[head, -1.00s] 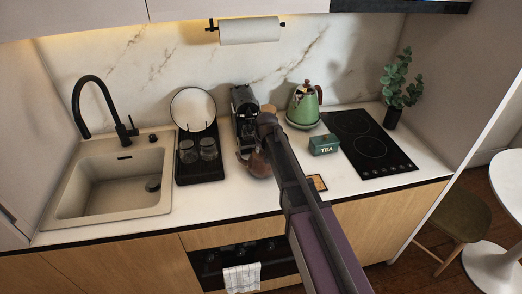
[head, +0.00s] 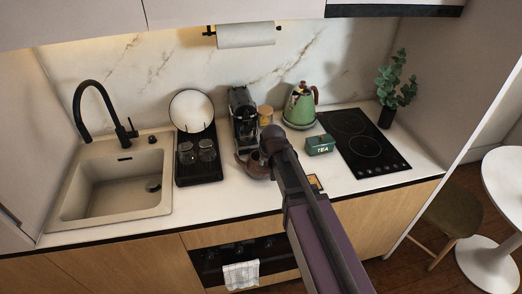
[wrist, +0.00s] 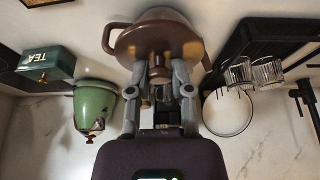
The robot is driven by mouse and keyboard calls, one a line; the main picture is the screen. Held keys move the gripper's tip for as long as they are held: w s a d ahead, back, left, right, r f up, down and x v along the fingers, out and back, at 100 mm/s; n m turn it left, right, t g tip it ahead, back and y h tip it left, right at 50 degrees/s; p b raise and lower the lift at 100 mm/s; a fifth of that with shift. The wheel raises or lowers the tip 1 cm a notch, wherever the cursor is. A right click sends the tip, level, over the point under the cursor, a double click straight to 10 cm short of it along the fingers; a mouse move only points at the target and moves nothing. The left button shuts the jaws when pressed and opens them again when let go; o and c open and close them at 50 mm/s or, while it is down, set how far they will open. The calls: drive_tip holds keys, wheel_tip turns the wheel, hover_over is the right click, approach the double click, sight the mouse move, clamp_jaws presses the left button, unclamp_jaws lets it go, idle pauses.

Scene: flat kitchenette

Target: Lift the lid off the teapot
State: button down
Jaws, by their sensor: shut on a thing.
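The brown teapot (head: 251,169) stands on the counter in front of the coffee machine, partly hidden by my arm in the head view. In the wrist view the teapot (wrist: 192,43) appears upside down at the top middle, its handle to the left and its spout to the right. Its brown lid (wrist: 150,50) has a small knob (wrist: 158,73). My gripper (wrist: 159,75) has one finger on each side of the knob and is shut on it. I see no clear gap between lid and pot. In the head view my gripper's fingers are hidden behind the arm.
A green kettle (head: 300,107) and a green tea tin (head: 320,145) stand right of the teapot, beside the black hob (head: 362,146). The coffee machine (head: 243,117) is close behind. A black drying tray (head: 198,175) with glasses is on the left.

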drive_tip(key=shift+s+d+r, duration=0.1)
drive_tip(key=shift+s+d, duration=0.15)
drive_tip(key=shift+s, duration=0.6)
drive_tip(key=shift+s+d+r, duration=0.1)
drive_tip(key=shift+s+d, duration=0.2)
drive_tip(key=shift+s, duration=0.55)
drive_tip(key=shift+s+d+r, duration=0.1)
drive_tip(key=shift+s+d, duration=0.15)
drive_tip(key=shift+s, duration=0.6)
drive_tip(key=shift+f, duration=0.1)
wheel_tip(320, 180, down, 5)
drive_tip(key=b, duration=0.4)
drive_tip(key=shift+r, duration=0.2)
drive_tip(key=shift+a, duration=0.15)
